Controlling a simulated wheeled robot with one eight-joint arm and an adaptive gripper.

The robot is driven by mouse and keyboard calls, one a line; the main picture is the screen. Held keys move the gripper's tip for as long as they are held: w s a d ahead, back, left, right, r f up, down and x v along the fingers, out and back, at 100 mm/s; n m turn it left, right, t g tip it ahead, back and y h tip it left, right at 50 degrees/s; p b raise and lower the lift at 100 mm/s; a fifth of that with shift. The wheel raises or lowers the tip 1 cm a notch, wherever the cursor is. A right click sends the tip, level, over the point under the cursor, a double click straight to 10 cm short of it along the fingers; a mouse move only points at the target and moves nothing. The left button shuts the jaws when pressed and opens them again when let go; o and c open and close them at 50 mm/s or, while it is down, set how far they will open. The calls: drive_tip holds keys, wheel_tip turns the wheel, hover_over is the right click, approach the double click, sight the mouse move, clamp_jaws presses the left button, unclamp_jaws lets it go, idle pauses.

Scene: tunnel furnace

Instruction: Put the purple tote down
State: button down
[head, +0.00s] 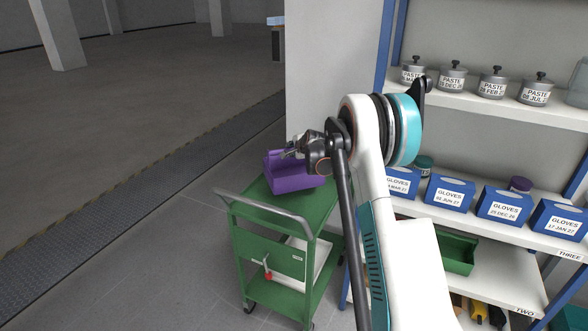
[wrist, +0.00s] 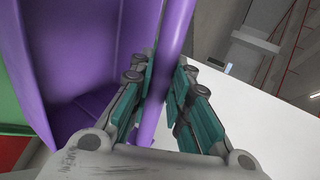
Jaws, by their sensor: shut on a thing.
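The purple tote (head: 292,178) is at the top of the green cart (head: 262,196) in the head view. I cannot tell if it rests on the cart top or hangs just above it. My gripper (head: 293,152) is at the tote's upper rim, partly hidden by my arm. In the wrist view, my gripper (wrist: 162,108) has its teal pads on both sides of the tote's purple rim (wrist: 172,45). The tote's inside (wrist: 75,60) shows to the left.
A shelf unit (head: 480,215) stands at the right with blue glove boxes (head: 450,192) and grey paste pots (head: 492,82). A pale wall (head: 325,60) rises behind the cart. The floor (head: 130,240) left of the cart is clear.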

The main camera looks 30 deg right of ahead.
wheel_tip(320, 180, down, 6)
drive_tip(key=shift+f+b, duration=0.25)
drive_tip(key=shift+b, duration=0.65)
drive_tip(key=shift+r, duration=0.1)
drive_tip(key=c, duration=1.5)
unclamp_jaws()
drive_tip(key=shift+s+r, duration=0.2)
drive_tip(key=shift+s, duration=0.1)
drive_tip(key=p+v, duration=0.3)
drive_tip(key=v, duration=0.8)
drive_tip(key=shift+s+a, duration=0.1)
drive_tip(key=shift+s, duration=0.1)
